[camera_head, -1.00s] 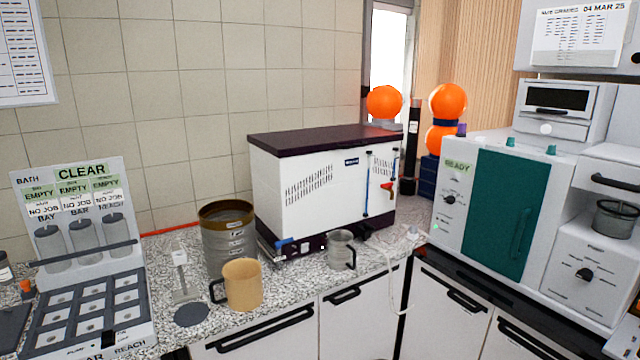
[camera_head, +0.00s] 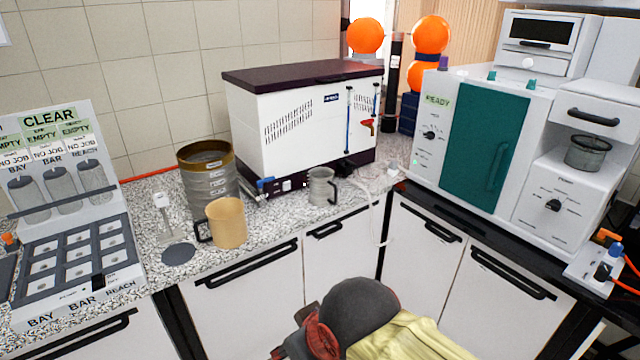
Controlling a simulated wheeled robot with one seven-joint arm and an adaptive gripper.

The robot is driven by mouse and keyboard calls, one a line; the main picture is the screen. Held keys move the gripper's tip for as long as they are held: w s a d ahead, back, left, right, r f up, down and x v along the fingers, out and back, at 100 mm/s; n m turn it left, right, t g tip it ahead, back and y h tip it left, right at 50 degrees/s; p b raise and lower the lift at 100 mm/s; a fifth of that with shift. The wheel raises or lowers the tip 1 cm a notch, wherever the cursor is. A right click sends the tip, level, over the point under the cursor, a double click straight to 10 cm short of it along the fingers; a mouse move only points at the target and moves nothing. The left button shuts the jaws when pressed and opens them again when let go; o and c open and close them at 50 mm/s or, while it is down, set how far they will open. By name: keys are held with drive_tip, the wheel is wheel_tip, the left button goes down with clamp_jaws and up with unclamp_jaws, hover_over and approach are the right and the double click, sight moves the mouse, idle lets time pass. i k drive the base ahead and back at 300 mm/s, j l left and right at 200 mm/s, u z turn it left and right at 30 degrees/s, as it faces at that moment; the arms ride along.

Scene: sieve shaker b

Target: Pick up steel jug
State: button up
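The steel jug (camera_head: 321,187) is a small grey metal jug with a dark handle on its right side. It stands upright on the speckled counter (camera_head: 283,223), close to the counter's front edge and in front of the white box-shaped machine (camera_head: 300,128). Nothing hides it from this view. Part of my arm (camera_head: 365,318) shows at the bottom of the picture, well below and in front of the jug and apart from it. My gripper itself is not in view.
A tan jug (camera_head: 228,224) and a stack of sieves (camera_head: 210,178) stand left of the steel jug. A grey disc (camera_head: 179,254) lies on the counter. A pale cable hangs over the edge right of the jug. A teal-doored machine (camera_head: 490,130) stands at right.

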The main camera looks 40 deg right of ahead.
sight(322, 185)
drive_tip(key=i+l, duration=0.25)
drive_tip(key=l, duration=0.2)
drive_tip(key=i+l, duration=0.25)
drive_tip(key=l, duration=0.15)
drive_tip(key=i+l, duration=0.25)
drive_tip(key=l, duration=0.2)
drive_tip(key=z, duration=0.05)
